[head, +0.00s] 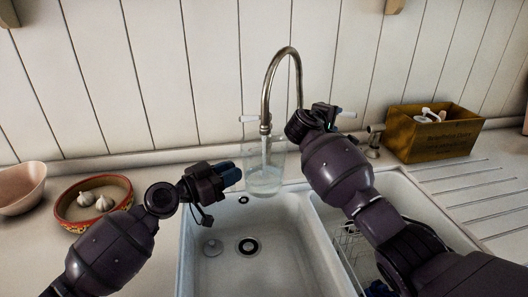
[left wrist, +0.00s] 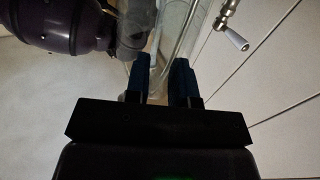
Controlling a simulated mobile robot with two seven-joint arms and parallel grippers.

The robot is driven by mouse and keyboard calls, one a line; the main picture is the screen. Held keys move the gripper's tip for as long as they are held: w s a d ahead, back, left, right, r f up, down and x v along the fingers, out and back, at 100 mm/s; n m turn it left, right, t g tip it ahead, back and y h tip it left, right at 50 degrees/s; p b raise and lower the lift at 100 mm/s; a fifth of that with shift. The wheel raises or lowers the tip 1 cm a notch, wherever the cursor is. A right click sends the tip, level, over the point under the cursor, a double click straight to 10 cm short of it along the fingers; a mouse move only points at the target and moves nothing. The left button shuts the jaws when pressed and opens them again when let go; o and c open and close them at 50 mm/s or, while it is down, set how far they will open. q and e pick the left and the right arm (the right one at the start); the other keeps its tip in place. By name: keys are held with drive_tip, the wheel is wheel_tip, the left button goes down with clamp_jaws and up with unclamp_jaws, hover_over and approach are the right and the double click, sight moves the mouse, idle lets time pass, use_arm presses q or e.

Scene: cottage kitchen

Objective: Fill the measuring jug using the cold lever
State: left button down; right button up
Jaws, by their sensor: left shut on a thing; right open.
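The clear measuring jug (head: 265,180) is upright under the spout of the tap (head: 266,122), with some water in its lower part. A thin stream seems to fall from the spout into it. My left gripper (head: 232,174) is shut on the jug's left side; the jug's glass (left wrist: 170,40) also shows between the fingers in the left wrist view. The tap has a lever on each side: the left lever (head: 248,118) and the right lever (head: 346,113). My right gripper (head: 326,114) is open beside the right lever; its fingertips are partly hidden. Which lever is cold cannot be told.
A bowl of garlic (head: 72,222) stands left, a wooden box (head: 432,142) right. The ribbed drainer is clear.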

use_arm(q)
drive_tip(key=shift+r, duration=0.1)
idle(0.4)
use_arm(e)
drive_tip(key=shift+c, duration=0.6)
drive_tip(key=c, duration=0.5)
drive_tip(key=shift+g, duration=0.4)
drive_tip(key=f, duration=0.1)
drive_tip(key=s+d+f, duration=0.1)
drive_tip(key=f, duration=0.1)
drive_tip(key=d+f, duration=0.1)
drive_tip(key=shift+s+f, duration=0.25)
clamp_jaws()
drive_tip(key=m+t+y, duration=0.4)
drive_tip(key=m, duration=1)
approach(348, 115)
use_arm(q)
drive_tip(key=v, duration=0.9)
drive_tip(key=shift+s+a, duration=0.2)
drive_tip(key=shift+a, duration=0.1)
use_arm(e)
drive_tip(key=shift+x, duration=3.75)
